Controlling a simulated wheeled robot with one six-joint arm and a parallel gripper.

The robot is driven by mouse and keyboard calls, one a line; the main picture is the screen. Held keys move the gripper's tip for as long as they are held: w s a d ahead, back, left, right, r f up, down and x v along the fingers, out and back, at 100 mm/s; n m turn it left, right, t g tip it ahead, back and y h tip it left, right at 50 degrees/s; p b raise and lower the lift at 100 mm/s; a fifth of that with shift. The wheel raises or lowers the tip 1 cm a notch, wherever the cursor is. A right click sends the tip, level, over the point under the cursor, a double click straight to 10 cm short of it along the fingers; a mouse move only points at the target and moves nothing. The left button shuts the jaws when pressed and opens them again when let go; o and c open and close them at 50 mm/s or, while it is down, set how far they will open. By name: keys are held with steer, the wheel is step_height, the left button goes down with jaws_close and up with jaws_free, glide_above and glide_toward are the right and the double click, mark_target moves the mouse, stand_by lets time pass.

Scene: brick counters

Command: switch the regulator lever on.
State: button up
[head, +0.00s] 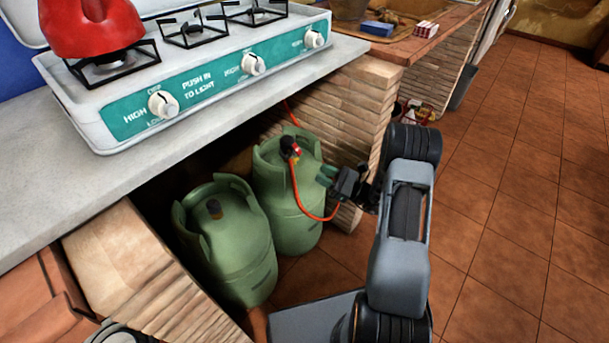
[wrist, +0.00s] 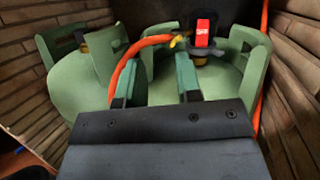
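The regulator (head: 289,147) sits on top of the right-hand green gas cylinder (head: 290,210), with an orange hose running from it. In the wrist view the regulator's red lever (wrist: 203,33) stands upright over a black body, inside the cylinder's collar. My gripper (head: 328,175) is to the right of the cylinder at about collar height, apart from the lever. In the wrist view its two green fingers (wrist: 156,80) are spread with a gap between them. The orange hose (wrist: 130,65) passes just beyond the left finger. Nothing is visibly held.
A second green cylinder (head: 225,240) stands to the left, also in the wrist view (wrist: 80,75). Brick walls (head: 345,120) flank the space under the counter (head: 200,130). A stove (head: 190,80) with a red kettle (head: 90,25) is above. Tiled floor (head: 520,200) is open at right.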

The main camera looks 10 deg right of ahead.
steer(key=d+f+m+t+h+b, duration=0.2)
steer(key=d+f+m+t+h, duration=0.15)
steer(key=f, duration=0.25)
steer(key=t+b, duration=0.1)
steer(key=b, duration=0.2)
glide_toward(297, 149)
steer(key=shift+m+y, duration=0.25)
steer(key=shift+y, duration=0.1)
steer(key=w+a, duration=0.1)
steer(key=w, duration=0.1)
steer(key=w+a, duration=0.1)
steer(key=a, duration=0.1)
steer(key=w+a, duration=0.1)
steer(key=w, duration=0.1)
steer(key=shift+w+a+r, duration=0.15)
steer(key=shift+w+r, duration=0.15)
jaws_close()
